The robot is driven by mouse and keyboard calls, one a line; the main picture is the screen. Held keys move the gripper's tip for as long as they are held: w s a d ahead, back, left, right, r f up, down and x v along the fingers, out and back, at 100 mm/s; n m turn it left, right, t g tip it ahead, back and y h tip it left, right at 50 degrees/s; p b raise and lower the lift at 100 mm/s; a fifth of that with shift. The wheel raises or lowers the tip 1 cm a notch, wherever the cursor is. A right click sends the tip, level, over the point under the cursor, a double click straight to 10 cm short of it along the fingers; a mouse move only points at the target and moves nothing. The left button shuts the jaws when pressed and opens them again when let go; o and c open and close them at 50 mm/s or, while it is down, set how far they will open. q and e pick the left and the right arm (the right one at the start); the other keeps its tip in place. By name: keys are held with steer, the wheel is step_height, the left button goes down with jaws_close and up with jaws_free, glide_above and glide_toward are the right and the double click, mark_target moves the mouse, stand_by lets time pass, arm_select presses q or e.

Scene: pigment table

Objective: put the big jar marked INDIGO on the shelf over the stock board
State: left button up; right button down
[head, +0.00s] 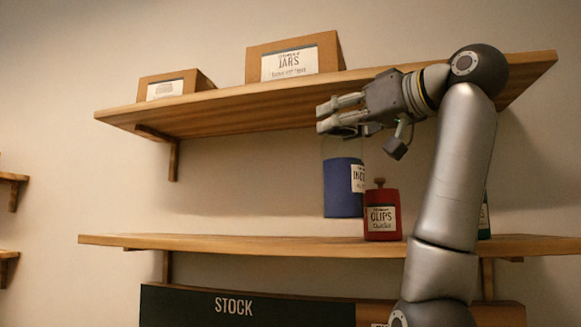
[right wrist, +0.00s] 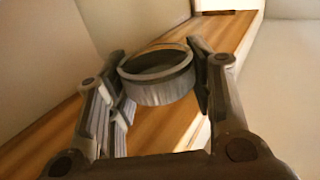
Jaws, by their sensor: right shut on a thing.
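The big jar (head: 340,188) has a clear upper part, a deep blue lower part and a white label, partly hidden by the red tin, that starts "IND". My right gripper (head: 341,114) is shut on the jar's top and holds it upright. Its base appears a little above the lower shelf (head: 215,242), which runs over the dark stock board (head: 180,305). In the right wrist view the jar's round grey top (right wrist: 160,78) sits between the two fingers of the right gripper (right wrist: 160,85). My left gripper is not in view.
A red CLIPS tin (head: 382,217) stands on the lower shelf, right of the jar. A teal container (head: 485,218) is mostly hidden behind my right arm. The upper shelf (head: 230,108) holds a JARS box (head: 330,52) and a smaller box (head: 195,82). The lower shelf's left part is clear.

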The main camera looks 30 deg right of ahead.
arm_select(q)
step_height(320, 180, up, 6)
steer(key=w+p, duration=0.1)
steer(key=p, duration=0.4)
arm_select(e)
steer(key=w+a+f, duration=0.1)
steer(key=w+f, duration=0.2)
steer(key=w, duration=1.1)
steer(key=shift+w+f, duration=0.3)
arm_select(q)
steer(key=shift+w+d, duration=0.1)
arm_select(e)
steer(key=shift+a, duration=0.15)
steer(key=c, duration=1.1)
jaws_free()
steer(key=shift+f, duration=0.2)
steer(key=o, duration=0.5)
steer(key=shift+r, duration=0.1)
steer(key=shift+c, duration=0.2)
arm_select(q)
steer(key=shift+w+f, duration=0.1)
